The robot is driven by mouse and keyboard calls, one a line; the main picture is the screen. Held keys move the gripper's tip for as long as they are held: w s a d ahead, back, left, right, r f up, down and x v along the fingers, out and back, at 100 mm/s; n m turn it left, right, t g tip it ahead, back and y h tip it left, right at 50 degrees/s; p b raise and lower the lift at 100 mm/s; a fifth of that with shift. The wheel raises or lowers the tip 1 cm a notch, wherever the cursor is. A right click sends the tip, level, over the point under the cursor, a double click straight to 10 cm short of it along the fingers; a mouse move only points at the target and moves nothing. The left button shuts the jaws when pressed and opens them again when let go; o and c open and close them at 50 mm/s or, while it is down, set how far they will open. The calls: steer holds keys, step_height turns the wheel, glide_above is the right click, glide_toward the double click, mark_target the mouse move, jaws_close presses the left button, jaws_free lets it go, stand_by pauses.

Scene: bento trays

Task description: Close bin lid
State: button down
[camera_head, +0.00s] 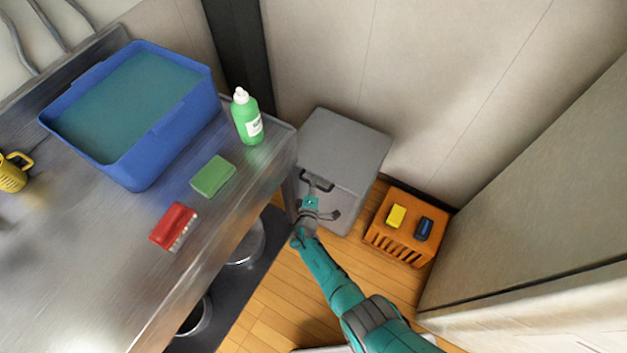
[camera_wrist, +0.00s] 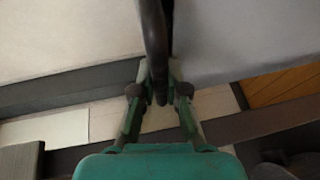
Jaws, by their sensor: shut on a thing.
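The grey bin (camera_head: 350,200) stands on the floor beyond the counter's right end. Its grey lid (camera_head: 346,140) is on the upper side, with a dark handle (camera_head: 319,181) at the near edge. My gripper (camera_head: 313,188) is at this handle. In the wrist view, my gripper (camera_wrist: 158,88) has its fingers on both sides of a dark bar (camera_wrist: 155,45), which looks like the handle, and is shut on it. I cannot tell exactly how far the lid is from the bin's rim.
The steel counter (camera_head: 110,270) is left of my arm, holding a blue tub (camera_head: 150,160), green bottle (camera_head: 247,118), green sponge (camera_head: 213,176) and red brush (camera_head: 172,225). An orange crate (camera_head: 378,238) stands right of the bin. Walls close in behind and right.

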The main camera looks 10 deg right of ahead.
steer(key=shift+f, duration=0.65)
steer(key=shift+s+f, duration=0.1)
steer(key=shift+f, duration=0.1)
steer(key=c, duration=1.4)
jaws_free()
steer(key=shift+f, duration=0.1)
steer(key=shift+c, duration=0.2)
steer(key=v, duration=1.2)
